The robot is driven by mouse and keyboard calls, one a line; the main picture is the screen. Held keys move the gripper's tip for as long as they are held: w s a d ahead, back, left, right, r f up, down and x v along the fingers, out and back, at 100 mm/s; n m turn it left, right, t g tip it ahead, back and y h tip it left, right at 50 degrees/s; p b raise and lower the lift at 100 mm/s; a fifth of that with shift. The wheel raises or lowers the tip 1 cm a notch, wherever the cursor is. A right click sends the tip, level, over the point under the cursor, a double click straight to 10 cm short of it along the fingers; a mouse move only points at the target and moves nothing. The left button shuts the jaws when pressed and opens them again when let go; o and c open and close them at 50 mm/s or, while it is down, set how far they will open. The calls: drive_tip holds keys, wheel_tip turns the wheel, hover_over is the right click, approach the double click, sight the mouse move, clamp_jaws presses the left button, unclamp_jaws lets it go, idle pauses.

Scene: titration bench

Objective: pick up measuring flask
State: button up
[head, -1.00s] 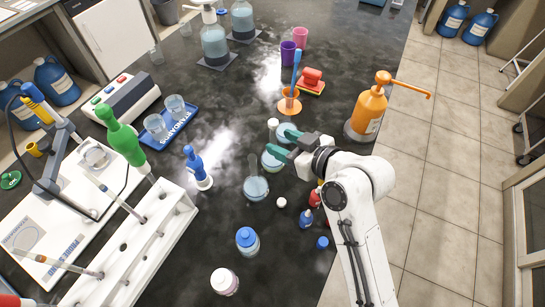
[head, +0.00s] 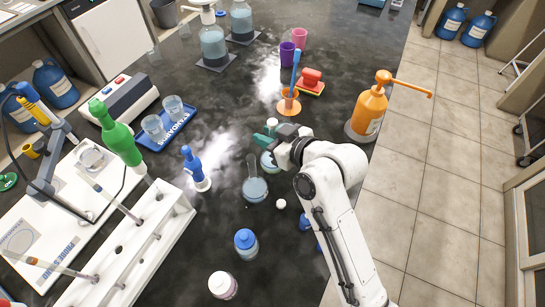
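A clear long-necked measuring flask (head: 255,188) with pale blue liquid stands upright on the dark bench in the middle of the head view. A second round flask (head: 268,164) with bluish-green liquid stands just behind it, its upper part covered by my gripper. My gripper (head: 270,136) has green fingers spread apart, pointing left above this second flask. It looks open, and I see nothing held in it. The front flask is apart from my gripper, a little nearer the viewer.
A white-capped bottle (head: 272,126) stands just behind the fingers. A blue-capped bottle (head: 246,243), a white-capped jar (head: 222,285) and a blue dropper stand (head: 196,168) are near the flasks. An orange pump bottle (head: 369,112) is at the right bench edge.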

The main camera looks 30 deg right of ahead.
clamp_jaws()
drive_tip(key=shift+r, duration=0.2)
